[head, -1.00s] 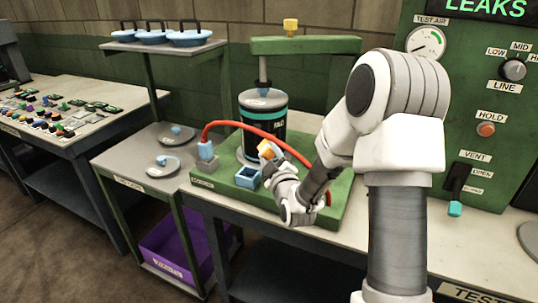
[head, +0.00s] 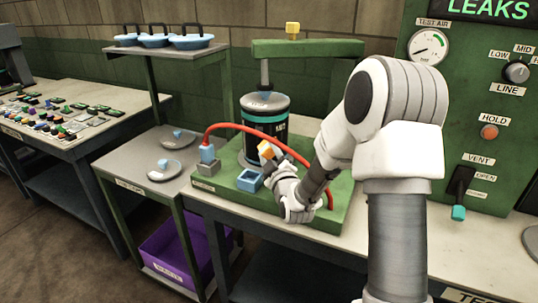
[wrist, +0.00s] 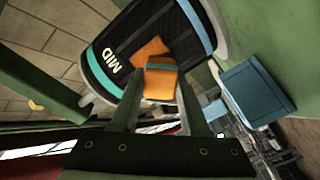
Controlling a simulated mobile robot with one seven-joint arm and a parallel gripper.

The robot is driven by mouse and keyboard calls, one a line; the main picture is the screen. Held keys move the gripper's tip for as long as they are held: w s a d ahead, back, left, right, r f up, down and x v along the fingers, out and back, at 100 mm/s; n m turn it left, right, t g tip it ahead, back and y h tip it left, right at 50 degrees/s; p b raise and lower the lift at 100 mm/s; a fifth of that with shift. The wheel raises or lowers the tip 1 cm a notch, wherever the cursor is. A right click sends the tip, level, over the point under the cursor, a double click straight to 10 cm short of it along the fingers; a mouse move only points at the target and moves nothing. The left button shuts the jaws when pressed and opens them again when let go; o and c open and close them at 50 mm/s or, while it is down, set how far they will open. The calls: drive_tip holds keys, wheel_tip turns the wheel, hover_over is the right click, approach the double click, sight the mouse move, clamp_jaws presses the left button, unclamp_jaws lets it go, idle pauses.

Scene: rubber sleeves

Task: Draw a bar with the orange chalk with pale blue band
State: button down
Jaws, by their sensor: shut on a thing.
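The orange chalk with a pale blue band (wrist: 161,82) is between the fingers of my gripper (wrist: 162,105), which is shut on it. In the head view, the chalk (head: 266,151) sits at the tip of my gripper (head: 273,165), in front of the dark canister (head: 264,125). In the wrist view, the canister (wrist: 110,55) has teal and blue bands and the word MID. An orange patch (wrist: 149,48) shows against its dark side just beyond the chalk. I cannot tell whether the chalk touches the canister.
The canister stands on a green press (head: 310,47) with a red hose (head: 245,128) arching close by my gripper. A side stand with dishes (head: 172,141) is further left. A control panel (head: 465,130) is at right.

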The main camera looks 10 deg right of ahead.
drive_tip(key=shift+d+b, duration=0.9)
drive_tip(key=shift+d, duration=1.1)
drive_tip(key=shift+w, duration=0.1)
drive_tip(key=shift+b, duration=0.4)
drive_tip(key=shift+a+b, duration=1)
drive_tip(key=shift+a, duration=0.3)
drive_tip(key=shift+a+r+b, duration=0.1)
drive_tip(key=shift+a+b, duration=0.25)
drive_tip(key=shift+a, duration=0.45)
